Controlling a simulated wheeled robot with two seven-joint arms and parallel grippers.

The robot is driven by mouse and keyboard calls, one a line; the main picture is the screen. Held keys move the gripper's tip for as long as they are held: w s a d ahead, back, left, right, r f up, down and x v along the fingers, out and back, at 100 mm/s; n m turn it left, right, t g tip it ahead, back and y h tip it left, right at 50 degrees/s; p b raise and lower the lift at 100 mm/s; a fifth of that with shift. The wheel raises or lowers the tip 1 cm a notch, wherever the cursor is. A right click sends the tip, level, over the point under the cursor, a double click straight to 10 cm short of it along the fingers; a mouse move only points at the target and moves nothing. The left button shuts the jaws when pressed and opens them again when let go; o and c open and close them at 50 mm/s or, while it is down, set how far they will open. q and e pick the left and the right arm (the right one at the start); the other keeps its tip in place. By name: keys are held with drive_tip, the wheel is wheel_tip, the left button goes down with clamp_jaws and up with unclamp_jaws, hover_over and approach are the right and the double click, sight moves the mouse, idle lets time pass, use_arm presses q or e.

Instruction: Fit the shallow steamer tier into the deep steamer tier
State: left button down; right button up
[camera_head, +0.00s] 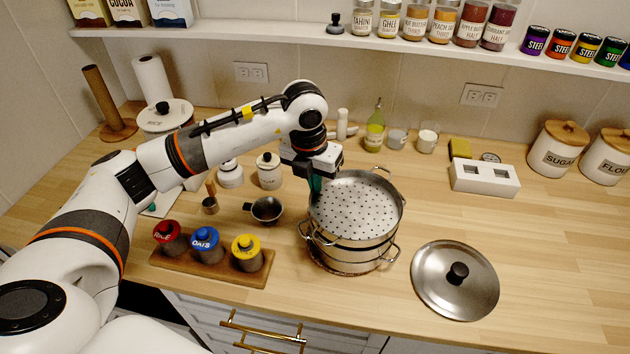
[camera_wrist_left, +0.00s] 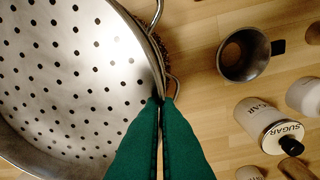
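The shallow steamer tier (camera_head: 355,203) is a round steel pan with a perforated floor. It is on top of the deep steamer tier (camera_head: 352,258), a steel pot with wire side handles, and looks roughly level. I cannot tell whether it is fully seated or slightly above. My left gripper (camera_head: 316,190) is at its left rim, fingers pointing down. In the left wrist view, the green fingers (camera_wrist_left: 160,104) are close together on the rim of the shallow tier (camera_wrist_left: 75,75). The inside of the deep tier is hidden. My right gripper is not in view.
A steel lid (camera_head: 440,283) lies to the right. A wooden rack (camera_head: 215,268) with several jars stands at left front. A small steel pan (camera_head: 266,209) and white canisters (camera_head: 269,171) stand left of the stack. A white block (camera_head: 485,178) is behind right. The right front counter is clear.

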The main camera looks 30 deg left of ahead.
use_arm(q)
drive_tip(key=shift+f+b, duration=0.55)
drive_tip(key=shift+b, duration=0.2)
idle(1.0)
drive_tip(key=c, duration=1.6)
unclamp_jaws()
drive_tip(key=shift+r, duration=0.5)
drive_tip(key=r+b, duration=0.1)
drive_tip(key=r, duration=0.2)
drive_tip(key=s+r, duration=0.1)
drive_tip(key=r, duration=0.3)
drive_tip(key=r+b, duration=0.1)
drive_tip(key=r, duration=0.3)
drive_tip(key=shift+s+a+b, duration=0.2)
drive_tip(key=shift+a+b, duration=0.05)
drive_tip(key=shift+b, duration=0.1)
